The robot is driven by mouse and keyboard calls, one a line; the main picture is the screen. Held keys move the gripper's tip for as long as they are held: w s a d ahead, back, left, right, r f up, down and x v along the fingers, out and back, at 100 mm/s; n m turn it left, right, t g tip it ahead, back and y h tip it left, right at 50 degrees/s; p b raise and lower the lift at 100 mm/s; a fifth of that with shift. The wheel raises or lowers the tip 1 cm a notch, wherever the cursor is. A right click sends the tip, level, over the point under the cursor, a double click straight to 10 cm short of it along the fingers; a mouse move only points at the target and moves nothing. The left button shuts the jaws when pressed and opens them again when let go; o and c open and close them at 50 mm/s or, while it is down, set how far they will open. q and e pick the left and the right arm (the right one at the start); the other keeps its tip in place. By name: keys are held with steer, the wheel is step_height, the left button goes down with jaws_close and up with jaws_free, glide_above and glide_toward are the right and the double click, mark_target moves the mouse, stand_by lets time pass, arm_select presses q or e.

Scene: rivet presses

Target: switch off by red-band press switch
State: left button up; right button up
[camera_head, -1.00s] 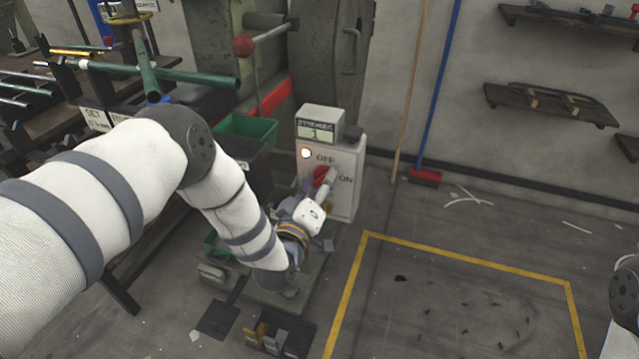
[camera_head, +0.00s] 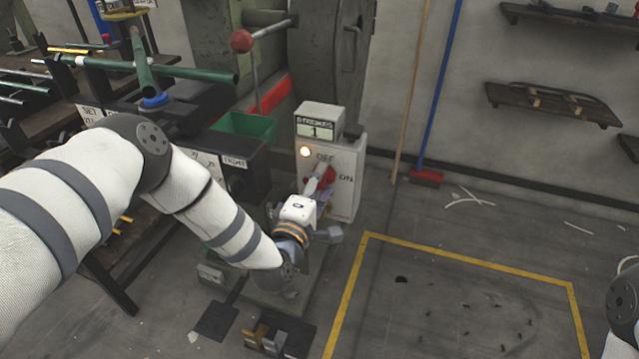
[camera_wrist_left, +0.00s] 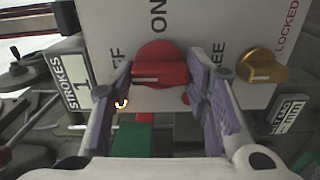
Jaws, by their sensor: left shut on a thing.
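The red-band press (camera_head: 325,60) stands at the back, with a red stripe (camera_head: 272,95) low on its green-grey body. Its pale switch box (camera_head: 345,165) carries a red rotary switch (camera_head: 328,177) between OFF above and ON to the right. My left gripper (camera_head: 320,186) is at this switch. In the left wrist view, its purple-padded fingers stand either side of the red switch (camera_wrist_left: 160,65), shut on it. A pale line on the knob lies toward the OFF side; OFF is partly hidden by a finger. My right gripper is out of view.
A brass knob (camera_wrist_left: 262,66), marked FREE and LOCKED, is close beside the right finger. A green bin (camera_head: 245,128) stands left. Floor inside the yellow line (camera_head: 460,254) is largely clear.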

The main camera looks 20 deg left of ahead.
arm_select(q)
steer(key=shift+d, duration=0.1)
stand_by(0.3)
steer(key=o, duration=1.2)
steer(key=shift+c, duration=0.2)
steer(key=s, duration=1.2)
steer(key=shift+a, duration=0.25)
